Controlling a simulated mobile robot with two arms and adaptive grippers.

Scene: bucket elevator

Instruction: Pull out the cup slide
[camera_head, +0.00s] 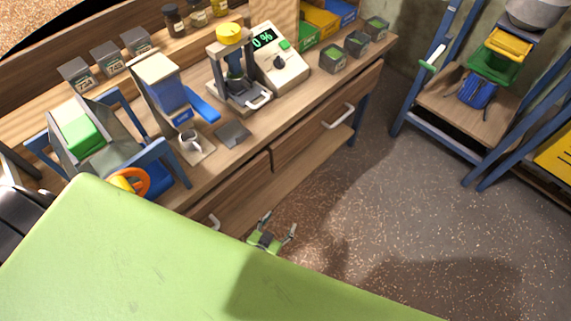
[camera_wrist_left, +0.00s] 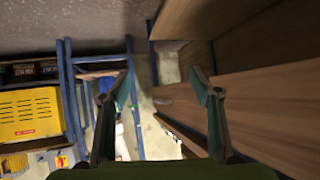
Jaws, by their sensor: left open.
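A device with a yellow top (camera_head: 229,33) stands on the workbench in the head view. A low tray with a white handle (camera_head: 259,101) sits at its base; I cannot tell for sure that it is the cup slide. A white cup (camera_head: 190,140) stands on a small light board below a blue dispenser (camera_head: 170,95). My left gripper (camera_head: 279,222) is open and empty, in front of the bench drawers and apart from these things. Its two spread fingers also show in the left wrist view (camera_wrist_left: 161,75). My right gripper is not in view.
The bench (camera_head: 215,168) has drawers with white handles (camera_head: 338,117). A display reading 0 % (camera_head: 275,60) stands beside the yellow-topped device. A blue-framed bucket elevator (camera_head: 445,70) stands at right. Speckled floor (camera_head: 400,220) lies free between. A yellow crate (camera_wrist_left: 30,115) shows in the wrist view.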

